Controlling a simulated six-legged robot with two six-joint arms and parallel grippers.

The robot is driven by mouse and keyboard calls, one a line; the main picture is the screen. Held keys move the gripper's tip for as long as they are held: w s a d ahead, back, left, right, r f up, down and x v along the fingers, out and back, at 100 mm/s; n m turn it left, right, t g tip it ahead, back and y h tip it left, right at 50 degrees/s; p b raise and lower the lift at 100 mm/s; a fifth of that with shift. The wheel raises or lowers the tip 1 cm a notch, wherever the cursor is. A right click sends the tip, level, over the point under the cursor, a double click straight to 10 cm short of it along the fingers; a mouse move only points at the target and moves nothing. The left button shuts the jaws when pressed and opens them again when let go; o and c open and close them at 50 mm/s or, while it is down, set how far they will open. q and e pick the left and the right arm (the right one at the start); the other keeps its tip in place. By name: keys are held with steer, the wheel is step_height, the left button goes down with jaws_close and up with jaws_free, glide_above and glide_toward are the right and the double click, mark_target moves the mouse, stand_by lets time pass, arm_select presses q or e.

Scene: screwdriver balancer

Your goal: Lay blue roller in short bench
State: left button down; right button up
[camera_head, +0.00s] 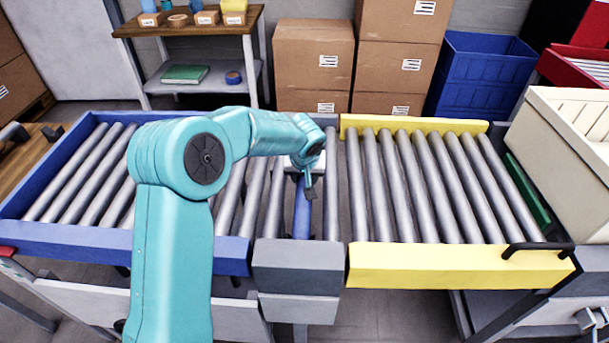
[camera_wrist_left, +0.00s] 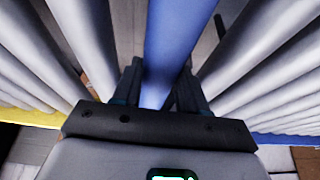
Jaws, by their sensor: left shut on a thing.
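The blue roller (camera_head: 302,215) lies lengthwise between grey rollers in the short bench (camera_head: 297,266), the narrow grey section between the blue-framed and yellow-framed conveyors. My left gripper (camera_head: 308,182) is shut on it, reaching down from above toward its far half. In the left wrist view the fingers (camera_wrist_left: 160,82) sit on either side of the blue roller (camera_wrist_left: 170,40), with grey rollers to both sides. The gripper and arm hide the roller's far end. I cannot tell whether its ends rest in the frame. My right gripper is not in view.
The blue-framed conveyor (camera_head: 130,238) is at left. The yellow-framed conveyor (camera_head: 450,258) is at right, with a black handle (camera_head: 538,247) at its near corner. A cream crate (camera_head: 565,130) stands far right. Cardboard boxes (camera_head: 312,55) and a blue bin (camera_head: 485,75) stand behind.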

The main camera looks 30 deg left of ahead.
arm_select(q)
steer(key=c, duration=0.5)
jaws_free()
steer(key=shift+r, duration=0.1)
steer(key=p+v, duration=0.1)
steer(key=v, duration=1.5)
steer(key=shift+r, duration=0.15)
